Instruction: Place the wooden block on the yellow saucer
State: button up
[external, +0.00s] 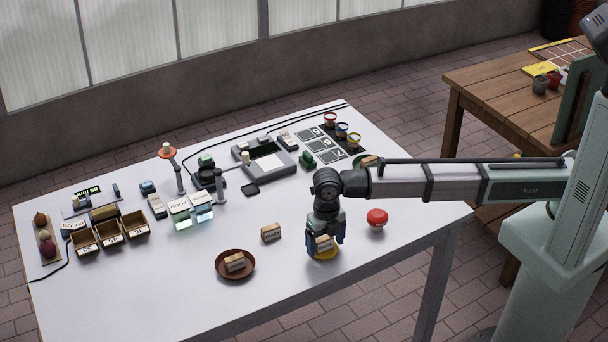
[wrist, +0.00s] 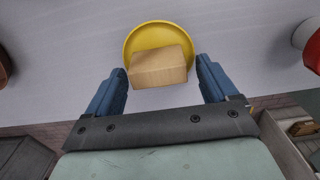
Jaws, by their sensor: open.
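A light wooden block (wrist: 158,67) sits over the near part of the yellow saucer (wrist: 150,33), between my fingers. In the external view the labelled block (external: 324,242) shows between the fingers, with the yellow saucer (external: 325,255) below it. My gripper (external: 325,244) points down there, with its fingers open on both sides of the block. In the wrist view the right finger is slightly apart from the block and the left one is very close to it. The block's underside is hidden, so full contact with the saucer is hard to judge.
A similar block (external: 270,233) stands on the bare table to the left. Another block (external: 235,261) lies on a brown saucer (external: 221,272). A red round object (external: 377,216) is to the right. Wooden bins (external: 110,232) and devices stand farther back. The table's front is clear.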

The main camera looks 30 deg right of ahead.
aim_at(326, 240)
jog(key=shift+r, duration=0.1)
notch_tip(326, 240, up, 12)
dwell(0.6)
